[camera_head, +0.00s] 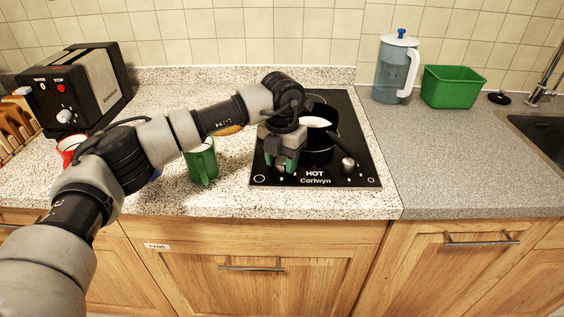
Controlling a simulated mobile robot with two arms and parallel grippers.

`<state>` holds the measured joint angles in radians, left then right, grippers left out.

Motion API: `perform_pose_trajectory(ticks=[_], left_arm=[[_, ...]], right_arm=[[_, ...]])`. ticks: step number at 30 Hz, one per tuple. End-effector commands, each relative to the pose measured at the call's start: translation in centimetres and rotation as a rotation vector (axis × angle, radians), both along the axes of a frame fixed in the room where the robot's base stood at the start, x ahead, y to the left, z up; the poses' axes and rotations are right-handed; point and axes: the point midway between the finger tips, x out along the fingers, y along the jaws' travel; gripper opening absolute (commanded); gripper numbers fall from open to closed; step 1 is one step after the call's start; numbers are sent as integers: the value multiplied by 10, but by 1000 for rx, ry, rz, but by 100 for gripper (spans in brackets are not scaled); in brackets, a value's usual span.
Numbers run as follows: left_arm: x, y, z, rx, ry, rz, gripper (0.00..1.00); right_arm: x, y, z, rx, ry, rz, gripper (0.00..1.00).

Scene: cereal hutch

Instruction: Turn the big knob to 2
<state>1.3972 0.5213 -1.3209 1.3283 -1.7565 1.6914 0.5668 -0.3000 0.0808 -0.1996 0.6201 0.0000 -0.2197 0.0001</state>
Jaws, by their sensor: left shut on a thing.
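The black hob (366,150) marked "HOT Corlwyn" is set in the worktop and has two silver knobs at its front. The right knob (347,166) is in plain view. My left gripper (281,163) points down over the front left of the hob, its green-tipped fingers shut on the left knob (281,168). The fingers mostly cover that knob, so I cannot read its setting or compare its size with the right one. My right gripper is not in view.
A black pan (322,146) with pale contents stands on the hob, right beside my left gripper. A green mug (202,164) stands left of the hob. A black toaster (80,88), a jug (396,70) and a green tub (453,87) stand farther off. The right worktop front is clear.

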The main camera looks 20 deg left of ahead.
Motion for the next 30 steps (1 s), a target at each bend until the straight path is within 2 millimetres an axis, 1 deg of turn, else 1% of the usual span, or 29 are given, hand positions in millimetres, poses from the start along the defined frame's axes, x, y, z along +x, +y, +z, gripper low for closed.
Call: perform_pose_trajectory(ticks=[12,30], left_arm=[[1,0,0,0,-4,-393,18],[1,0,1,0,-5,-943,18]], right_arm=[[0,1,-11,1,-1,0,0],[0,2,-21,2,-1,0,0]])
